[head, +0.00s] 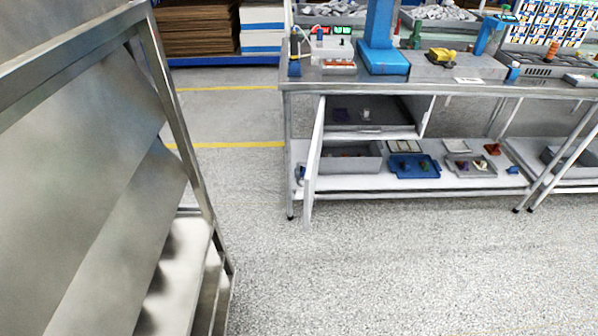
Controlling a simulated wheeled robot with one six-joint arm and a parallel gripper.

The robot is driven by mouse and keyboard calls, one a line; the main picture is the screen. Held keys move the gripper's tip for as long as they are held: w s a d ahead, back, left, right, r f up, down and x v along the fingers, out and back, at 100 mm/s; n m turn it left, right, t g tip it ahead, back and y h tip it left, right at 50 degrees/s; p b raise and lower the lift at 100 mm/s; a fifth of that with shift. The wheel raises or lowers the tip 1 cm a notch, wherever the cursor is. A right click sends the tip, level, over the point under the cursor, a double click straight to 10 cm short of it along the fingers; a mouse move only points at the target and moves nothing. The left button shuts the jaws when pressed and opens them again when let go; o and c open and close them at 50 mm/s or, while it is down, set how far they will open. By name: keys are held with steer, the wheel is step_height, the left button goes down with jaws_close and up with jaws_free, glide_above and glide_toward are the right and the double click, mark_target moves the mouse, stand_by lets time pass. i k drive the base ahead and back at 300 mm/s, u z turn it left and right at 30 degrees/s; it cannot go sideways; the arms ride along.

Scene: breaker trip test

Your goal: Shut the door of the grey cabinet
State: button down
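The grey cabinet (372,133) hangs under the left part of the workbench top, with its open front towards me. Its door (315,160) stands wide open at the cabinet's left side, swung out towards me and seen nearly edge-on. A dark item and a small light item show inside, too small to name. The door's far face is hidden. My gripper is not in view.
The workbench (450,90) carries a blue stand (382,60) and tools. Its lower shelf holds a grey bin (352,163) and a blue tray (414,166). A large metal frame (175,110) fills the left. Speckled floor (380,270) in front is clear.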

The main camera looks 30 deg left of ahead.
mark_target(309, 184)
steer(key=u, duration=1.25)
steer(key=i, duration=0.95)
steer(key=z, duration=0.1)
